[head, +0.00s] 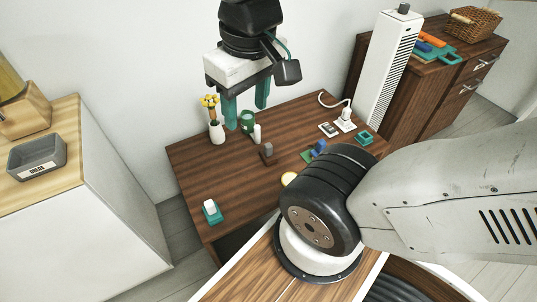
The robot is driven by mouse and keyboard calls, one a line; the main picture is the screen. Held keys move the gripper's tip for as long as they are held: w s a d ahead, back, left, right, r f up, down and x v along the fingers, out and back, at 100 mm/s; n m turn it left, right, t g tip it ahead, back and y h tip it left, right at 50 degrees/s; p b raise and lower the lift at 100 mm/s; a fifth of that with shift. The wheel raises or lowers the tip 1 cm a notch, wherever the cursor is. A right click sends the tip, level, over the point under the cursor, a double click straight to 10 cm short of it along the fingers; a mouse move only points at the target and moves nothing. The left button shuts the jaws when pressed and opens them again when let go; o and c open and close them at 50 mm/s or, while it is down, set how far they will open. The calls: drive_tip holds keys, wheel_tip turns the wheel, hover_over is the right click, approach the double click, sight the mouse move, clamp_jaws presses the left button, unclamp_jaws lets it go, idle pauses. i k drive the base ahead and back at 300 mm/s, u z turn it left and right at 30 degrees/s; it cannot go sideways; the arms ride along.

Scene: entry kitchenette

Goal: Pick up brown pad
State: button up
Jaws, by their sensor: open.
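A small dark brown piece (268,158) lies on the middle of the wooden table and looks like the brown pad. A small grey block (268,149) seems to stand on it; the exact contact is too small to tell. My gripper (246,106) hangs above the back left of the table, with its two teal fingers pointing down and spread apart. It is open and holds nothing that I can see. The brown piece is below and to the right of the fingers in the picture, apart from them.
Near the fingers are a white vase (217,132) with yellow flowers and a green cup (247,120). A blue item (318,148) lies right of the brown piece. A teal holder (212,216) sits front left. My arm covers the table's right front. The table's left middle is clear.

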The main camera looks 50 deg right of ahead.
sight(267, 156)
drive_tip(key=u, duration=0.1)
drive_tip(key=k, duration=0.35)
drive_tip(key=z, duration=1.55)
drive_tip(key=i, duration=0.8)
drive_tip(key=u, duration=0.3)
